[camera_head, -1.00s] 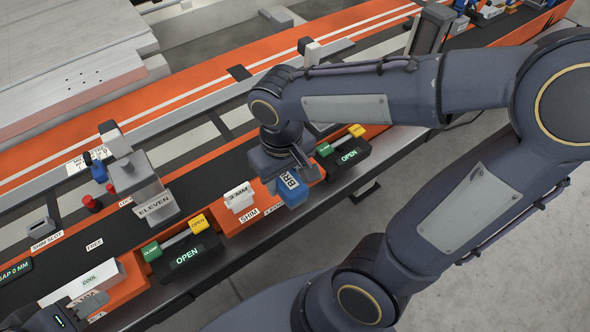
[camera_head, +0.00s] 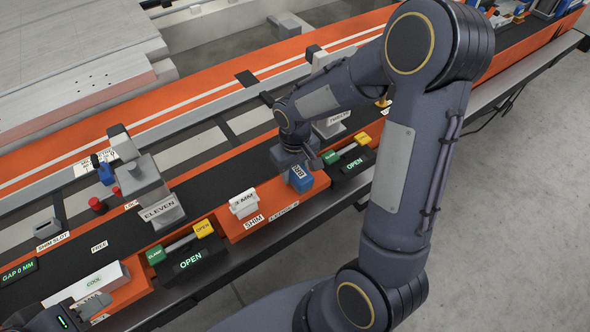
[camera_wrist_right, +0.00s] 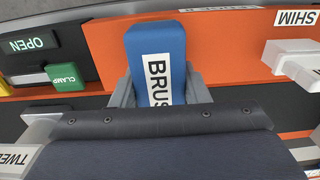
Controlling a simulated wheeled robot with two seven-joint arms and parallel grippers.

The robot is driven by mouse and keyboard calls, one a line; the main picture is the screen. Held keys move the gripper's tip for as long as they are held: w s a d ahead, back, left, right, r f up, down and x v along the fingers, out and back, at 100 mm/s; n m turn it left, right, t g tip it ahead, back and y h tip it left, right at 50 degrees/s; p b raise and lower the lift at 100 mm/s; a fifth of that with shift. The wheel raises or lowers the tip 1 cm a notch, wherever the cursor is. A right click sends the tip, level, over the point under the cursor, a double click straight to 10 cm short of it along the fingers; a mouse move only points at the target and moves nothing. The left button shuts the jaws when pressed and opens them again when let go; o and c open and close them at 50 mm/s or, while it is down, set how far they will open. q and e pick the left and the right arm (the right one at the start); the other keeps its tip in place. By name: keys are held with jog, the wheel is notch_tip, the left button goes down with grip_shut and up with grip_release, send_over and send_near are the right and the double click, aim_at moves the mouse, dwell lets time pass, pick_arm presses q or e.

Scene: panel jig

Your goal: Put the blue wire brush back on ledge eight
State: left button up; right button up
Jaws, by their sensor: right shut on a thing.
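The blue wire brush (camera_head: 301,180) is a blue block with a white label reading "BRUS…" in the right wrist view (camera_wrist_right: 155,40). My right gripper (camera_head: 298,165) is shut on it, with grey fingers on both sides of the block in the wrist view (camera_wrist_right: 158,88). The brush is at the orange ledge strip (camera_head: 262,212), between the 3 MM shim and the right clamp. I cannot tell whether it touches the ledge. A small ledge label (camera_head: 284,211) is too small to read surely. My left gripper (camera_head: 62,318) is partly cut off at the lower left; its jaws are unclear.
The white 3 MM shim block (camera_head: 243,203) stands left of the brush. Clamp units with OPEN displays flank the strip, left (camera_head: 190,258) and right (camera_head: 354,165). The ELEVEN post (camera_head: 150,190) stands behind. A white COOL block (camera_head: 88,284) is at the lower left. Bare floor lies right.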

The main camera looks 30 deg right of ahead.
jog(key=shift+f, duration=0.2)
jog(key=shift+f, duration=0.15)
jog(key=o, duration=1)
notch_tip(320, 180, up, 12)
jog(key=r, duration=0.1)
jog(key=s+a+r+m+t+y, duration=0.1)
jog(key=s+a+r+t+y, duration=0.1)
jog(key=s, duration=0.6)
jog(key=s+a+r+m+t+y, duration=0.1)
jog(key=s+a+r+t, duration=0.1)
jog(key=s, duration=0.7)
jog(key=shift+m+t+y+p, duration=0.4)
jog(key=shift+t, duration=0.4)
